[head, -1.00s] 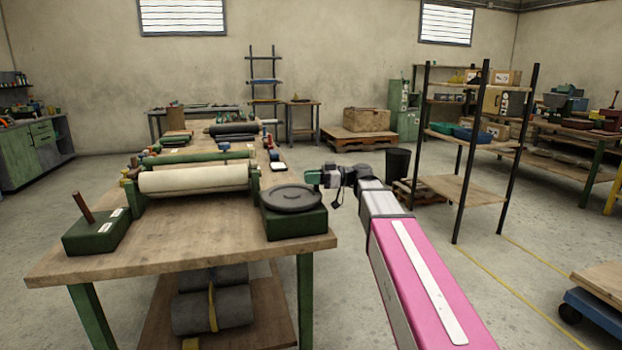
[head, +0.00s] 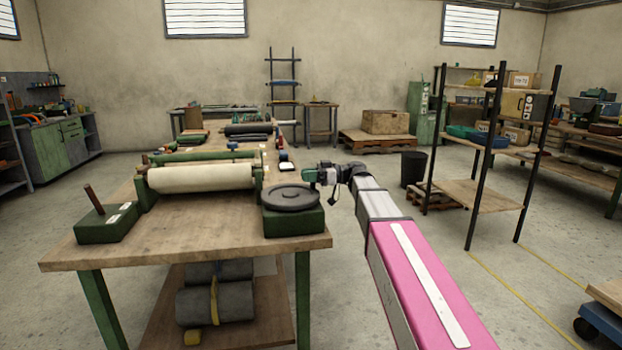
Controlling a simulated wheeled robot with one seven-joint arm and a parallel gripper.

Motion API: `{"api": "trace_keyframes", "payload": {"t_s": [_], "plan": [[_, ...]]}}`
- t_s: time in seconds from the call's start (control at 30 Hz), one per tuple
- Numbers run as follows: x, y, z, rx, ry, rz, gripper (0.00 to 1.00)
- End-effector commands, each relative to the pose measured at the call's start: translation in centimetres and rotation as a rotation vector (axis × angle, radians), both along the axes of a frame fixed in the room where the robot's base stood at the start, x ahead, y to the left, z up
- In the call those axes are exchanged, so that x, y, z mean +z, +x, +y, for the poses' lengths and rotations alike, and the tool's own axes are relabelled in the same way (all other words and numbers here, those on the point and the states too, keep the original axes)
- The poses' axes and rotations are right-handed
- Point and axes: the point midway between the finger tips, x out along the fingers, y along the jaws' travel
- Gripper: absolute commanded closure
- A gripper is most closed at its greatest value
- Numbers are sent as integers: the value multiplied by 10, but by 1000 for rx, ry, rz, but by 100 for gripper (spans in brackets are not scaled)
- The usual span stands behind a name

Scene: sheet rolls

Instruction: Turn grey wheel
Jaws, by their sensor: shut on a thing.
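The grey wheel (head: 290,198) lies flat on top of a dark green block (head: 294,221) at the right front corner of the wooden workbench (head: 185,240). My gripper (head: 309,177) is at the far right edge of the wheel, reached from the right side by my pink and grey arm. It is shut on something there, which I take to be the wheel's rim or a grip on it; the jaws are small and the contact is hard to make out.
A white roll (head: 203,178) lies in a green stand left of the wheel. A green block with an upright rod (head: 95,200) stands at the bench's left. A shelf rack (head: 478,195) and black bin (head: 413,168) stand to the right. Open floor lies between bench and rack.

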Motion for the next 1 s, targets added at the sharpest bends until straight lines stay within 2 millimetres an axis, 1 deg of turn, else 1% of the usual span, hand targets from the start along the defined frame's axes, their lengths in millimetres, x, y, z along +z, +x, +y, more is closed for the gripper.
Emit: {"api": "trace_keyframes", "payload": {"t_s": [0.03,0.1,0.4,0.57,1.0], "plan": [[0,5,3,-3,0,0,100],[0,9,5,-3,0,0,100],[0,19,18,-2,0,0,100],[0,20,21,-1,0,0,100],[0,18,22,3,0,0,100]]}}
